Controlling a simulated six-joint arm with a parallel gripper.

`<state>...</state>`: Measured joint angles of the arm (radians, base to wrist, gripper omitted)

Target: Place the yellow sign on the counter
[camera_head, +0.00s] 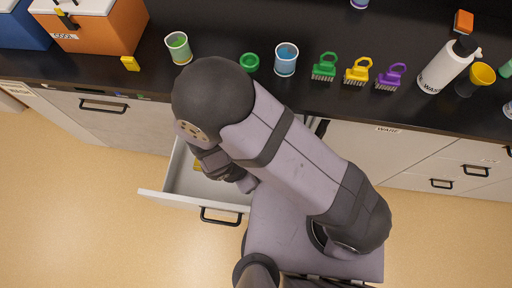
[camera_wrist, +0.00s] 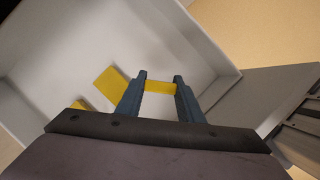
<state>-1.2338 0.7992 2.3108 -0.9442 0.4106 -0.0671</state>
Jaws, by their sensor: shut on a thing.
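My gripper (camera_wrist: 160,84) is inside the open drawer and is shut on a yellow sign (camera_wrist: 160,87), which spans the gap between the two fingers. Another flat yellow piece (camera_wrist: 108,89) lies on the drawer floor to the left in the wrist view, and part of a third shows as a yellow patch (camera_wrist: 79,105) near it. In the head view my arm covers most of the gripper. The black counter (camera_head: 225,20) runs behind the drawer. A small yellow piece (camera_head: 130,63) stands near the counter's front edge, beside the orange box.
The open drawer (camera_head: 180,198) has pale walls. On the counter are an orange cooler box (camera_head: 108,30), a green-lined cup (camera_head: 178,46), a blue-lined cup (camera_head: 286,58), green (camera_head: 324,67), yellow (camera_head: 357,71) and purple (camera_head: 391,76) brushes, and a white bottle (camera_head: 444,68). The counter's back middle is clear.

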